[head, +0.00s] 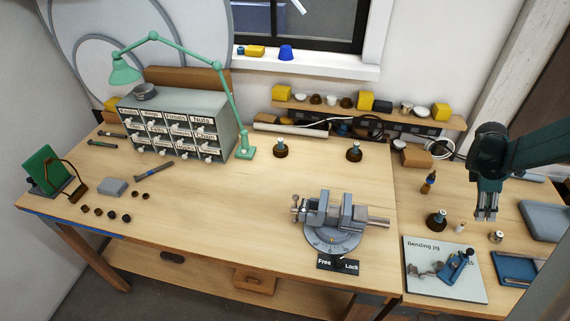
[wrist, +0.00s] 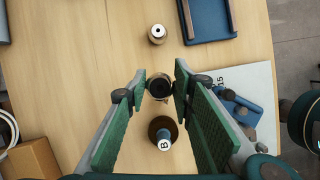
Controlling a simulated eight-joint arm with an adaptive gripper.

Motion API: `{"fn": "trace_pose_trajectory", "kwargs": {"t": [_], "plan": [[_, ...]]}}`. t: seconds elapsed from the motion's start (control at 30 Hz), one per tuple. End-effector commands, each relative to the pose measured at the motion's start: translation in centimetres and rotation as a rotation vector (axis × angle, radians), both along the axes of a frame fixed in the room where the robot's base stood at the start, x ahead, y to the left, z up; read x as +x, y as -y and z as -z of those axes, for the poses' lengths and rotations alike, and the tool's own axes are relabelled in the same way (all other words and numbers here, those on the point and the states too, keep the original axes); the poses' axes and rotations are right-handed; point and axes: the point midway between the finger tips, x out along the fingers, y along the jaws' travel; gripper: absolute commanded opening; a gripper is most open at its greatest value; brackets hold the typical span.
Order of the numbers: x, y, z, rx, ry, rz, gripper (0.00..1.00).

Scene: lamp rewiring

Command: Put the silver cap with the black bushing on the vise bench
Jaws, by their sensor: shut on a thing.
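My gripper (head: 486,215) hangs above the right-hand bench. In the wrist view its green fingers (wrist: 160,86) are shut on a small round piece, the silver cap with the black bushing (wrist: 158,84), seen end-on with a dark centre and a greyish rim. The cap is not clearly visible between the fingers in the head view. The vise bench (head: 220,220) is the large wooden bench to the left, carrying the grey vise (head: 336,217).
Below my gripper stand a dark base (head: 436,219) marked B in the wrist view (wrist: 163,131), a small pale-topped piece (head: 460,227) and a silver piece (head: 497,237). The bending jig (head: 420,284) is in front. The vise bench has bare wood left of the vise.

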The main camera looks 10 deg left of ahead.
Motion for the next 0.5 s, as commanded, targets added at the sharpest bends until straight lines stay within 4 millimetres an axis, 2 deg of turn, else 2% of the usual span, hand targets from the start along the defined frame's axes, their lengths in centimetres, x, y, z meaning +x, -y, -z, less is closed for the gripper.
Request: {"fn": "trace_pose_trajectory", "kwargs": {"t": [0.5], "plan": [[4.8, -11.9, -1.0, 0.0, 0.0, -0.194, 0.11]]}}
